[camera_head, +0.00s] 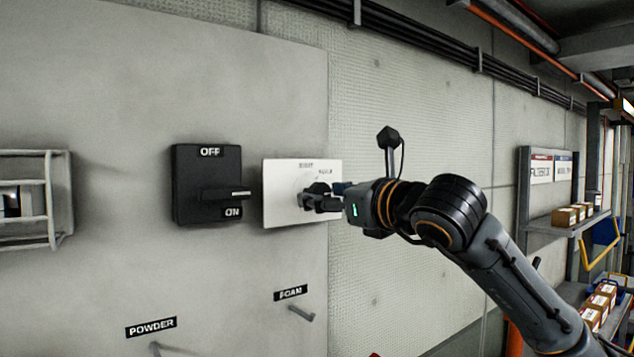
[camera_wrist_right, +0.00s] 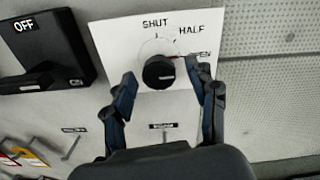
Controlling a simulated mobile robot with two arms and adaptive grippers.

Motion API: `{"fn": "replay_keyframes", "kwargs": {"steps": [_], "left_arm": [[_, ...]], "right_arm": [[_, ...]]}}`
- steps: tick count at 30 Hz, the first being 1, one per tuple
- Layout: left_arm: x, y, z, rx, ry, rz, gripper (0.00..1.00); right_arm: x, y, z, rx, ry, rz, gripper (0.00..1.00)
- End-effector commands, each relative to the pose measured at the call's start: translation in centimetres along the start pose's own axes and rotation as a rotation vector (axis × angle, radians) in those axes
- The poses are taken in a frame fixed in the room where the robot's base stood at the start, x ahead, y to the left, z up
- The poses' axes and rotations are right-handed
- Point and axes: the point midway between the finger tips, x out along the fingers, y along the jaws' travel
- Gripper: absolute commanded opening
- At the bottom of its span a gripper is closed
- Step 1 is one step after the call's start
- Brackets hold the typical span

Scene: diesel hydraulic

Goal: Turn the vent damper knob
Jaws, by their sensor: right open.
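The vent damper knob (camera_wrist_right: 158,72) is a round black knob on a white plate (camera_wrist_right: 112,40) marked SHUT, HALF and a third label partly hidden by a finger, ending in "PEN". A thin red mark shows beside the knob, towards that third label. My right gripper (camera_wrist_right: 166,76) is open, with one finger on each side of the knob and visible gaps between. In the head view the right gripper (camera_head: 322,201) is at the plate (camera_head: 280,191) and partly covers the knob (camera_head: 318,187). My left gripper is not in view.
A black OFF/ON switch box (camera_head: 206,170) with a protruding handle is just left of the plate. Hooks labelled FOAM (camera_head: 301,313) and POWDER (camera_head: 155,348) are below. A white wire rack (camera_head: 52,200) is at far left. Shelves with boxes (camera_head: 565,216) stand at right.

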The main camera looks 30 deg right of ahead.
Motion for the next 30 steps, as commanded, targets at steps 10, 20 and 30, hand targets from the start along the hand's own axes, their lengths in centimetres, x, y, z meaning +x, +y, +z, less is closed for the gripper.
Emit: {"fn": "replay_keyframes", "kwargs": {"steps": [10,20,30], "left_arm": [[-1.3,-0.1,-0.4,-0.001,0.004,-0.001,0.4],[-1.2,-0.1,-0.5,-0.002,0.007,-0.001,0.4],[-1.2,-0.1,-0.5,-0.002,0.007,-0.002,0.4]], "right_arm": [[2.9,0.0,0.0,0.0,0.0,0.001,0.58],[2.9,0.1,-0.1,0.0,0.0,0.001,0.37],[2.9,0.1,-0.1,-0.004,0.0,0.001,0.02]]}}
